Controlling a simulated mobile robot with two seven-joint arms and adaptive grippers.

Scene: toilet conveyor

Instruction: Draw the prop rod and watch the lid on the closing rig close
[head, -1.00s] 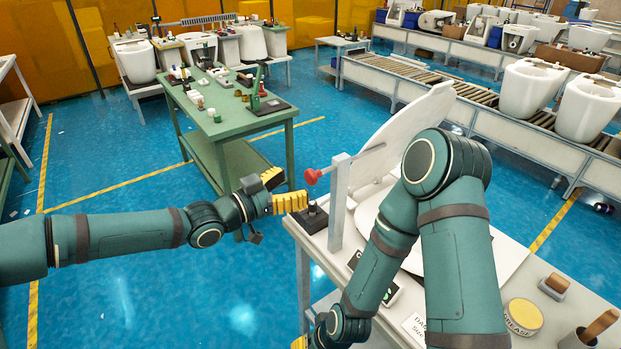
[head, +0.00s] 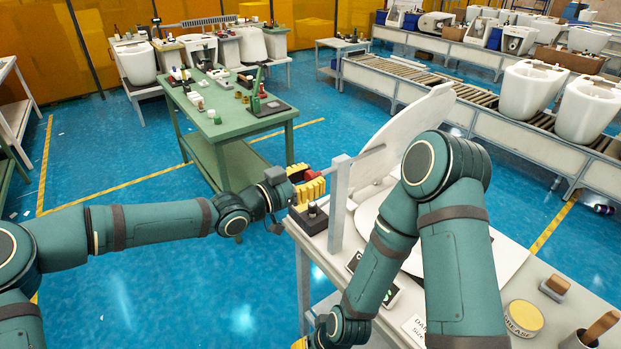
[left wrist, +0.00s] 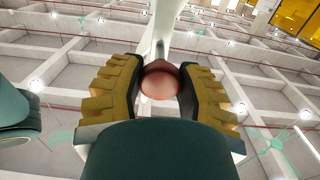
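The white lid (head: 402,135) stands raised and tilted on the closing rig at the right of the head view. The grey prop rod (head: 371,153) runs from the upright post (head: 339,205) to under the lid. Its red knob (head: 313,175) sticks out left of the post. My left gripper (head: 312,182) is at the knob, its yellow fingers on either side. In the left wrist view the knob (left wrist: 161,80) sits between the spread fingers; whether they touch it is hard to tell.
A green table (head: 222,130) stands behind my left arm. Blue floor lies open at left.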

